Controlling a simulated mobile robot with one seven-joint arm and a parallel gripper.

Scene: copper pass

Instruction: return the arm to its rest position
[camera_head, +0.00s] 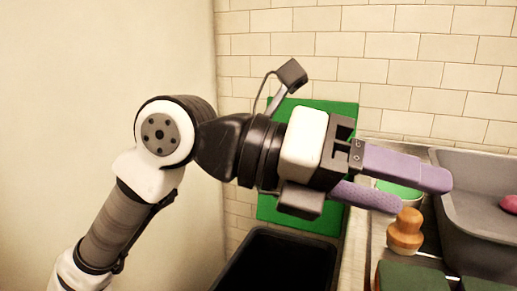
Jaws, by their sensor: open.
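My arm rises from the lower left and bends at an elbow joint. Its forearm reaches right across the middle of the head view. My gripper (425,192) is at the right end, with two purple fingers spread apart. It is open and nothing shows between the fingers. The fingers are in front of a bowl with green inside (413,190) and above a wooden-handled knob or brush (405,232). I cannot tell the exact height of the gripper above the counter.
A green board (337,115) stands against the tiled wall behind the arm. A black bin (275,262) is below. A grey basin (475,215) at right holds a pink item (509,203). Dark green pads (412,277) lie at the front. The plain wall side at left is clear.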

